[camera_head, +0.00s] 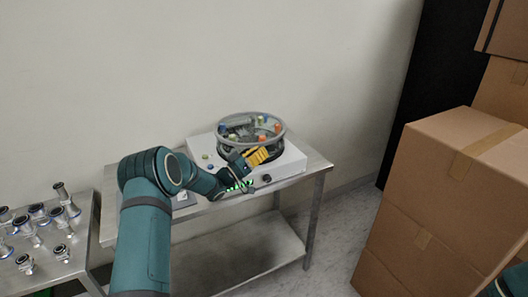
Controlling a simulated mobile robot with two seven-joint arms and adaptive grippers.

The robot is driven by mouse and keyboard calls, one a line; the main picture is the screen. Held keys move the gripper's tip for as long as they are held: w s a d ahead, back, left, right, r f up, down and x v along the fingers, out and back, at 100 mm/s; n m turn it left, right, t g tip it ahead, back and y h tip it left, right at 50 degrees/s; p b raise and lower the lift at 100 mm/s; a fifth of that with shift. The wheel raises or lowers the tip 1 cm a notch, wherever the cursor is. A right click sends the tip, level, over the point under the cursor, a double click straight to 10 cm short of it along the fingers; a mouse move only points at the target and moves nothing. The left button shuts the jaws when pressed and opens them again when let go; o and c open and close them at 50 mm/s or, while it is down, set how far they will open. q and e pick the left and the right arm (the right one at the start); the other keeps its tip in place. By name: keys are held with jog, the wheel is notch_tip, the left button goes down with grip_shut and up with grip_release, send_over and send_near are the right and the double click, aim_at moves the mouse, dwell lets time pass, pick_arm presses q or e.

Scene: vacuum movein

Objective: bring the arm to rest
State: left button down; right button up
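My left arm reaches in from the bottom left, and its gripper (256,156) is at the front of a round device (279,141) on a white box-shaped base (291,165). The gripper shows yellow and dark parts. Its fingertips are too small to tell if they are open or shut, or touching the device. The device has a grey ring rim with several coloured pieces inside. The base stands on a metal table (316,161). My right gripper is not in view; only a sliver of teal shows at the bottom right corner.
Several metal pipe fittings (65,200) stand on a second metal table (84,217) at the left. Stacked cardboard boxes (440,190) fill the right side. A lower shelf (240,258) under the middle table is bare. Open floor (335,240) lies between table and boxes.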

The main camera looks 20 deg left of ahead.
pick_arm(q)
jog(key=v, duration=1.1)
jog(key=s+d+f+n+g+y, duration=0.2)
jog(key=d+f+g+y, duration=0.15)
jog(key=d+f, duration=0.45)
jog(key=s+d+f+n+g+y, duration=0.3)
jog(key=d+f+y, duration=0.1)
jog(key=d+f, duration=0.35)
jog(key=s+d+f+g, duration=0.2)
jog(key=s+d+g, duration=0.1)
jog(key=s, duration=0.5)
jog(key=s+d+f+m+g, duration=0.1)
jog(key=s+d+f+g, duration=0.2)
jog(key=s, duration=0.5)
jog(key=s+d+f+m+g, duration=0.1)
jog(key=s+d+f+g, duration=0.2)
jog(key=s, duration=0.5)
jog(key=shift+s+d+f+g, duration=0.2)
jog(key=shift+d+g, duration=0.45)
jog(key=shift+d, duration=0.6)
